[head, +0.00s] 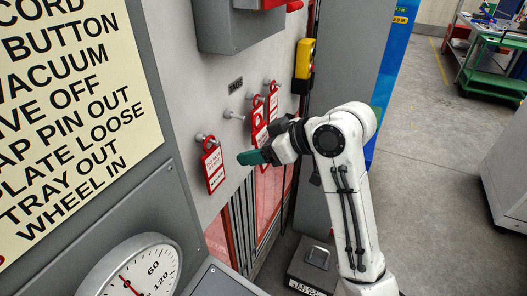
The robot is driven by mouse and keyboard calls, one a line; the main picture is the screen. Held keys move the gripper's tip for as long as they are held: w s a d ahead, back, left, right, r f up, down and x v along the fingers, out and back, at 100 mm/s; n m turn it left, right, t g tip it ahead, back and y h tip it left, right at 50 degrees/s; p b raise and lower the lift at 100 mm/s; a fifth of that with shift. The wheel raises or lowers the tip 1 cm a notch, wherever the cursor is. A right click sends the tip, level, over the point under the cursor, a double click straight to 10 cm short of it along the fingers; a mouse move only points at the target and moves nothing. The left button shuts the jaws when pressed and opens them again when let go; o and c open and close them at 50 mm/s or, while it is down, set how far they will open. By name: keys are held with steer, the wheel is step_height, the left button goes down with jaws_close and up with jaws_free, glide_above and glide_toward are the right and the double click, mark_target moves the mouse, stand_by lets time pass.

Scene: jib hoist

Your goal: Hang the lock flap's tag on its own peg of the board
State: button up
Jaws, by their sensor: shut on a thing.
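My gripper (258,156), with a teal finger, is at the board, pointing left. It is shut on a red-and-white tag (260,134), which is partly hidden by the gripper; its red ring stands above the jaws, and a tag behind seems to overlap it. On the grey board (218,103), a bare peg (231,115) sticks out up and left of the gripper. One red-and-white tag (214,167) hangs on the left peg (200,138). Another tag (273,101) hangs on the right peg (270,84). The writing on the tags is too small to read.
A grey box (240,30) juts out above the pegs. A yellow pendant (304,58) hangs to the right. A dial gauge (135,272) is low at left, below a cream text sign (60,100). A dark box (315,262) stands below. Open floor lies right.

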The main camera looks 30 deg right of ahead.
mark_target(228, 148)
steer(key=shift+w+a+f+b, duration=0.1)
steer(key=shift+w+a+b, duration=0.25)
steer(key=shift+w+a, duration=0.3)
steer(key=shift+w+a+f+b, duration=0.1)
steer(key=shift+w+a+b, duration=0.3)
steer(key=shift+w, duration=0.45)
steer(key=shift+w+a, duration=0.2)
steer(key=shift+w, duration=0.05)
steer(key=shift+w+a+p, duration=0.1)
steer(key=shift+a+p, duration=0.1)
steer(key=shift+p, duration=0.1)
steer(key=o, duration=1)
steer(key=shift+w+f, duration=0.1)
steer(key=shift+f, duration=0.05)
steer(key=shift+o, duration=0.5)
steer(key=shift+a, duration=0.1)
steer(key=shift+s+d+r, duration=0.25)
steer(key=shift+s+r, duration=0.1)
steer(key=shift+s, duration=0.1)
steer(key=v, duration=0.5)
steer(key=d+b+v, duration=0.1)
steer(key=v, duration=0.4)
steer(key=shift+w+d, duration=0.1)
